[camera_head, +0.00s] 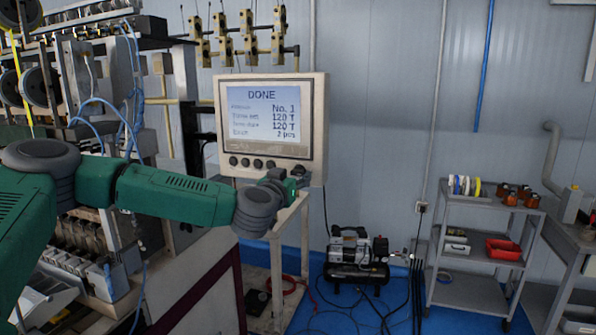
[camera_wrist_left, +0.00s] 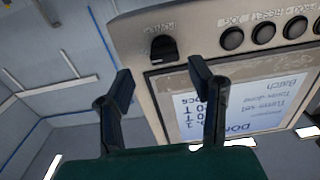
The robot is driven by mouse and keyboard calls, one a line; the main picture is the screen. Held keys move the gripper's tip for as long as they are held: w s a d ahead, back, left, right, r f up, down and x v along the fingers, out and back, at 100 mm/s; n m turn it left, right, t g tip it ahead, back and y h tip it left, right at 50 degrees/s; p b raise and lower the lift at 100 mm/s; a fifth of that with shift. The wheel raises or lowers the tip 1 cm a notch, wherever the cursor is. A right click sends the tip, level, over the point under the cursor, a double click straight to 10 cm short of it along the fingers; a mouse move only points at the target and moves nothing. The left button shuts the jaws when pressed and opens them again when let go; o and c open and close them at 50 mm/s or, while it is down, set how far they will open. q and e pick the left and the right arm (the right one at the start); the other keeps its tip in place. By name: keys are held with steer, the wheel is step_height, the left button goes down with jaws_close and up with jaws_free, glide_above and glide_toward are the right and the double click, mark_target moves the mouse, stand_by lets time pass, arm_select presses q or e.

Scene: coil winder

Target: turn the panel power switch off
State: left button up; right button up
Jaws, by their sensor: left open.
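The control panel (camera_head: 315,120) is a beige box with a lit screen reading "DONE" and a row of dark knobs below it. In the left wrist view the panel (camera_wrist_left: 185,20) appears upside down. There the black power switch (camera_wrist_left: 163,48) stands apart from the round buttons, near the panel's corner. My left gripper (camera_head: 285,182) is at the panel's lower right corner. In the wrist view its open fingers (camera_wrist_left: 161,75) are spread, with the switch just beyond the tips and between their lines. No contact shows. In the head view the gripper makes the switch hard to make out. My right gripper is out of view.
Several round black buttons (camera_wrist_left: 263,31) sit beside the switch. The winding machine (camera_head: 100,90) fills the left. A compressor (camera_head: 357,262) with cables stands on the blue floor, and a grey cart (camera_head: 470,292) with spools and a red bin (camera_head: 503,249) stands at right.

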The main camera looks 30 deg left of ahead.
mark_target(296, 173)
arm_select(q)
steer(key=shift+a+x, duration=0.2)
steer(key=shift+x, duration=0.95)
steer(key=shift+w+a+f, duration=0.2)
steer(key=shift+w+a, duration=0.25)
steer(key=shift+a, duration=0.05)
steer(key=shift+d, duration=0.1)
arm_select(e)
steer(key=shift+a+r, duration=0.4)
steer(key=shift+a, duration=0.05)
arm_select(q)
steer(key=shift+d+r, duration=0.15)
steer(key=shift+d, duration=0.1)
jaws_close()
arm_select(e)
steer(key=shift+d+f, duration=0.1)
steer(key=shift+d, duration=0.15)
